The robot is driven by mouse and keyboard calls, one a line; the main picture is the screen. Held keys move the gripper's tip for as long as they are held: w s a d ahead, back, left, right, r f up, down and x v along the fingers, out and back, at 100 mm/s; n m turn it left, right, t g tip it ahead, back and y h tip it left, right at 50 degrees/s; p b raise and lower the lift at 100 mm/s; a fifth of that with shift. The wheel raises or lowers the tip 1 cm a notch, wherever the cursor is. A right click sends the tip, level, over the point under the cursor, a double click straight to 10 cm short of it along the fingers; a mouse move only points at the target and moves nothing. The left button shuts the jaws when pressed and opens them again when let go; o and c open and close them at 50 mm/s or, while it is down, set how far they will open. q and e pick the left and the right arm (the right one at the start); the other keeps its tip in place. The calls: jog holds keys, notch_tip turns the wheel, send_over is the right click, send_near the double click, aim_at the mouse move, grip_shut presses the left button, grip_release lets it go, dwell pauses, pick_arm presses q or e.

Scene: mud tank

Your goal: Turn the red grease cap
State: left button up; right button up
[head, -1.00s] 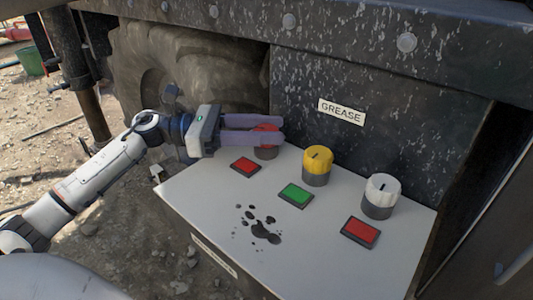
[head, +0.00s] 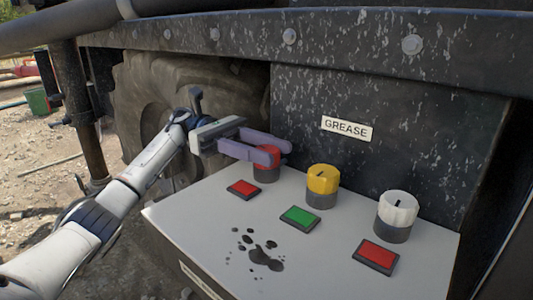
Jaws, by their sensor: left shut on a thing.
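The red grease cap (head: 268,160) stands on the far left of the light panel (head: 195,235), a red top on a dark base. My left gripper (head: 270,156) reaches in from the left, its two purple fingers on either side of the red cap. It is shut on the cap, and the fingers hide part of it. My right gripper is not in view.
A yellow cap (head: 322,179) and a white cap (head: 397,212) stand to the right. Red (head: 243,188), green (head: 299,216) and another red square (head: 375,256) lie in front of the caps. Dark stains (head: 262,258) mark the panel. A dark wall with a GREASE label (head: 346,128) rises behind.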

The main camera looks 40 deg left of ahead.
aim_at(257, 147)
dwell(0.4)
pick_arm(q)
jog(key=o, duration=1.1)
jog(key=shift+c, duration=0.2)
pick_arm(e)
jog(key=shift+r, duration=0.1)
pick_arm(q)
jog(key=shift+a, duration=0.25)
jog(key=a+b, duration=0.2)
jog(key=a, duration=0.2)
jog(key=shift+w+a+f, duration=0.1)
jog(key=shift+a, duration=0.25)
jog(key=shift+a+g+b, duration=0.2)
jog(key=shift+g+b, duration=0.1)
jog(key=shift+b, duration=0.15)
jog(key=shift+a+b, duration=0.45)
jog(key=shift+a, duration=0.4)
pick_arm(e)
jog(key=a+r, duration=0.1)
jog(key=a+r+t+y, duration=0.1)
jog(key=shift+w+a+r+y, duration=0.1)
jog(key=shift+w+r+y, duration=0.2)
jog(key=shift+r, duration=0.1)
